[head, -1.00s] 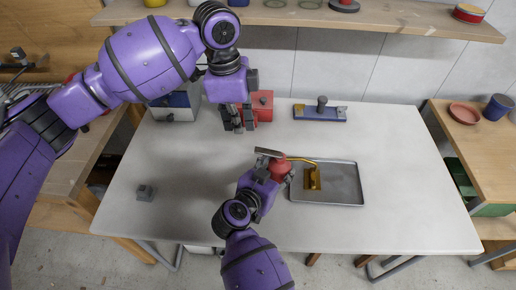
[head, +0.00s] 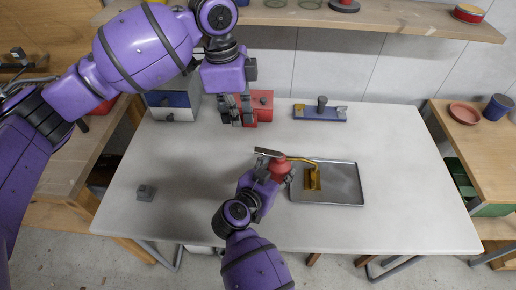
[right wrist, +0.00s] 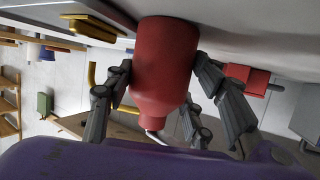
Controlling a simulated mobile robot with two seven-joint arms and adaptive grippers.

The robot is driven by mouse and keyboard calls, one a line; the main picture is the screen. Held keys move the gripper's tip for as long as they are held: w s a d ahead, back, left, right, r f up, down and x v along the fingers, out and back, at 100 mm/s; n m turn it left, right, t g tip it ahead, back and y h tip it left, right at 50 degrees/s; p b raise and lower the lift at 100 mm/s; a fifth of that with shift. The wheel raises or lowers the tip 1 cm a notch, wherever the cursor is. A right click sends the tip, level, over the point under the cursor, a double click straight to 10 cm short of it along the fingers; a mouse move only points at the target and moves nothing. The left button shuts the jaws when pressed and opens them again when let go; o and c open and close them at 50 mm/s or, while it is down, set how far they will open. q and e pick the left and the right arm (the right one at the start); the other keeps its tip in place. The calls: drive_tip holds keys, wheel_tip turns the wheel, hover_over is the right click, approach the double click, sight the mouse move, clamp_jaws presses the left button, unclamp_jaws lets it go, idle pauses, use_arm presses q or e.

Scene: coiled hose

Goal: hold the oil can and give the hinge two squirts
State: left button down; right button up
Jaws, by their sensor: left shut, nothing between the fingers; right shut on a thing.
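The red oil can (head: 280,171) stands at the middle of the table, with a grey lever on top and a thin yellow spout (head: 303,160) pointing right. My right gripper (head: 274,179) is shut around its body; the can also shows between the fingers in the right wrist view (right wrist: 165,60). My left gripper (head: 236,118) is shut and empty, above the table, beyond the can's lever.
A red box (head: 262,106) with a dark knob is right beside my left gripper. A blue holder (head: 320,113) lies at the back, a blue and white box (head: 172,105) at the back left. The table's right side is clear.

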drive_tip(key=o, duration=1.4)
drive_tip(key=shift+s, duration=0.15)
